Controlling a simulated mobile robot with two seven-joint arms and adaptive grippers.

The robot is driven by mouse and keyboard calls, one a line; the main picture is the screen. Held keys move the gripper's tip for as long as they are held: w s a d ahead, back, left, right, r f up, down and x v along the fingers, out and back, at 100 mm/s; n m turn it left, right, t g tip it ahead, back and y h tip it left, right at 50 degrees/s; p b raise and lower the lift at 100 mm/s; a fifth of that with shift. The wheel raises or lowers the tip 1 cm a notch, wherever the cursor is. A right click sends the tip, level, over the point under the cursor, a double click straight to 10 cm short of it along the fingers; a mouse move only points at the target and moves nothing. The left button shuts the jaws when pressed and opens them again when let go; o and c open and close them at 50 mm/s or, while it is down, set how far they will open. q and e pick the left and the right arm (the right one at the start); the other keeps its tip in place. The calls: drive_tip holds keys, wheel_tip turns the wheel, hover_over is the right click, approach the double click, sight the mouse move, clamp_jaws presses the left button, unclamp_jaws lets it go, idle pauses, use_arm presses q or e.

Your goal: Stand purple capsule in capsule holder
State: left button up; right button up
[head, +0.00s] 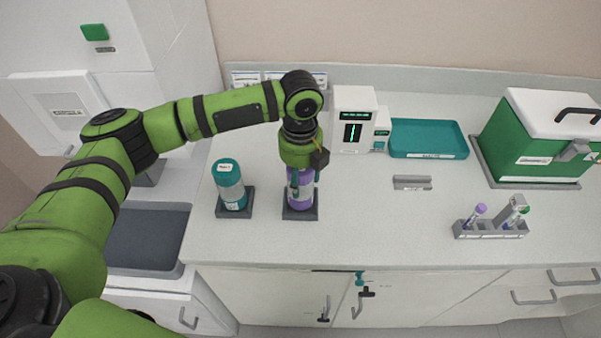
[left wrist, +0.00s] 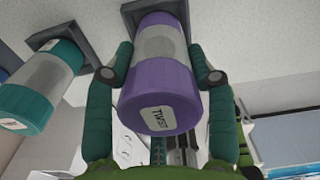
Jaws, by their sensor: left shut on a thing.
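The purple capsule (head: 300,194) stands upright at a dark square capsule holder (head: 300,215) near the counter's front. My left gripper (head: 302,178) comes down from above and is shut on the capsule. In the left wrist view, my green left gripper's fingers lie on both sides of the purple capsule (left wrist: 160,85), whose lid carries a "TWIST" label. The square holder (left wrist: 155,10) shows at the capsule's far end. I cannot tell how deep the capsule sits in it. My right gripper is not in view.
A teal capsule (head: 229,183) stands in a similar holder (head: 236,208) to the left. Behind are a white device (head: 353,120) and a teal tray (head: 429,139). A tube rack (head: 490,230) and a green box (head: 535,145) are at the right.

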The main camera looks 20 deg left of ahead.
use_arm(q)
drive_tip(key=shift+f, duration=0.45)
drive_tip(key=o, duration=1.5)
wheel_tip(320, 180, up, 12)
